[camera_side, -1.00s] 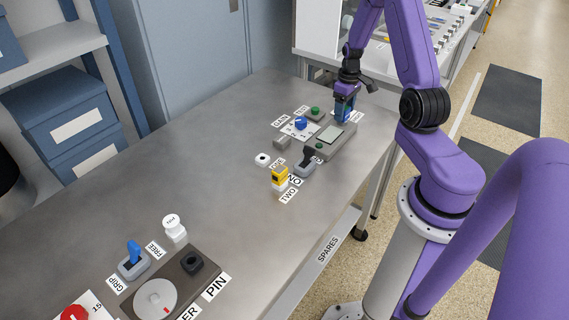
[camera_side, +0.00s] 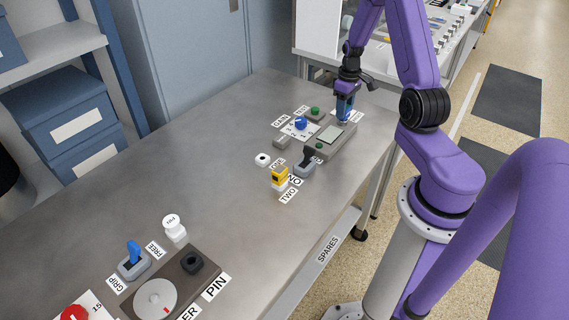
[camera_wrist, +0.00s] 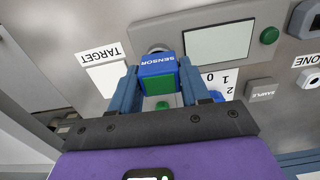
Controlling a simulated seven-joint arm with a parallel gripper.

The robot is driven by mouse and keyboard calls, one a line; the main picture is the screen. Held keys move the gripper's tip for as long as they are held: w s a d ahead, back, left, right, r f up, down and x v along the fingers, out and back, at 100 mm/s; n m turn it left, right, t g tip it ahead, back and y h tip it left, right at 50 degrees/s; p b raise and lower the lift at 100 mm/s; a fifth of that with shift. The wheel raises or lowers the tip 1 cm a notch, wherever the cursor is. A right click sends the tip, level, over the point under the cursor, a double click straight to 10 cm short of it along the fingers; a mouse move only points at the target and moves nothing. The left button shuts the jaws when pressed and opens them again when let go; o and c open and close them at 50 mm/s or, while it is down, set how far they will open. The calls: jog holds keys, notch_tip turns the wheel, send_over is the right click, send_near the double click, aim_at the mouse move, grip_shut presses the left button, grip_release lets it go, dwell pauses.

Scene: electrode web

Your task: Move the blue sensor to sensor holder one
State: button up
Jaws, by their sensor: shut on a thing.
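The blue sensor (camera_wrist: 158,65), labelled SENSOR and with a green face, is held between the two fingers of my gripper (camera_wrist: 160,88) in the wrist view. In the side view my gripper (camera_side: 345,107) points down at the far end of the table, beside the grey instrument with a screen. The sensor is mostly hidden there by the fingers. A white holder with a dark opening (camera_side: 262,159) stands apart, nearer the camera, and looks empty. It also shows at the right edge of the wrist view (camera_wrist: 308,78), beside the label ONE (camera_wrist: 307,60).
A yellow block sits in a white holder (camera_side: 280,180) by the label TWO. The grey instrument (camera_side: 333,137), a blue knob (camera_side: 300,123), a green button (camera_side: 315,111) and a dark-handled switch (camera_side: 305,163) stand close together. The middle of the table is bare.

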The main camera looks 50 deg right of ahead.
jog(key=shift+r, duration=0.4)
jog(key=shift+r, duration=1.2)
jog(key=shift+a, duration=0.1)
jog(key=w+a+r+n, duration=0.1)
jog(key=w+a+n, duration=0.2)
jog(key=a, duration=1.1)
jog(key=w+a+r+n, duration=0.1)
jog(key=w+a+n, duration=0.2)
jog(key=w+a, duration=0.5)
jog(key=a, duration=0.6)
jog(key=shift+w+a, duration=0.15)
jog(key=shift+w, duration=0.2)
jog(key=shift+f, duration=2.9)
